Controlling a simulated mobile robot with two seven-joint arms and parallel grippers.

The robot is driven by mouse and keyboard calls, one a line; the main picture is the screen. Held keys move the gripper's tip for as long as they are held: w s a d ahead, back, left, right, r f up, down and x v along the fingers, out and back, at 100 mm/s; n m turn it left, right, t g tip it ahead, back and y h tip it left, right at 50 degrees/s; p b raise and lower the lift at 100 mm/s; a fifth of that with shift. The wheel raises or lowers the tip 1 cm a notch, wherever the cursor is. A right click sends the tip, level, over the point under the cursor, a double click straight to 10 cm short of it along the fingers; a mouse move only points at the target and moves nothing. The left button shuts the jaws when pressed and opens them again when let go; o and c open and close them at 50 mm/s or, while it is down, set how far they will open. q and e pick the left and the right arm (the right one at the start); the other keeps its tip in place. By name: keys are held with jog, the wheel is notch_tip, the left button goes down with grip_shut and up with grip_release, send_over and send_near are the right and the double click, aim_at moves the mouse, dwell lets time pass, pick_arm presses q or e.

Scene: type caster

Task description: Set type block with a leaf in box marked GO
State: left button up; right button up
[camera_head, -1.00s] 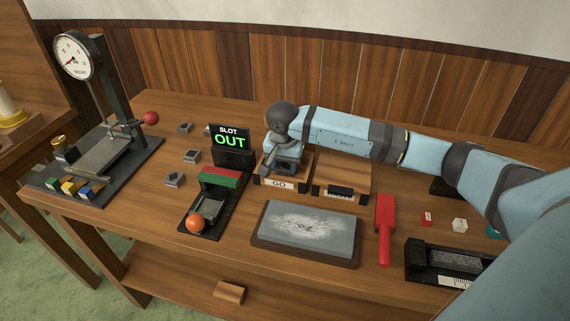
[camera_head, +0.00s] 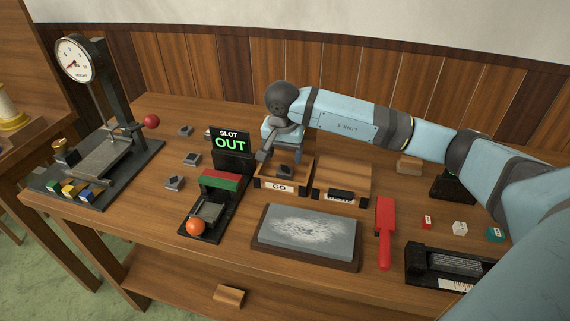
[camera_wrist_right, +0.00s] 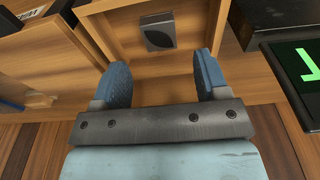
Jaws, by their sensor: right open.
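The box marked GO (camera_head: 279,187) is a small open wooden box near the middle of the table. A dark grey type block (camera_head: 285,171) lies inside it. The block also shows in the right wrist view (camera_wrist_right: 159,35), lying on the box floor with a pale curved mark on its dark face; I cannot make out whether it is a leaf. My right gripper (camera_head: 281,152) is above the GO box, open and empty, apart from the block. In the right wrist view its two blue fingers (camera_wrist_right: 162,70) are spread, with the block beyond them. My left gripper is not in view.
Left of the box stand a black sign (camera_head: 231,148) reading SLOT OUT and several grey type blocks, one at the front (camera_head: 174,183). A second wooden box (camera_head: 343,175) adjoins on the right. A grey slab (camera_head: 307,232) and a red paddle (camera_head: 385,225) lie in front.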

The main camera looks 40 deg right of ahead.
aim_at(284, 172)
notch_tip(284, 172, up, 6)
jog(key=shift+s+a, duration=0.25)
dwell(0.4)
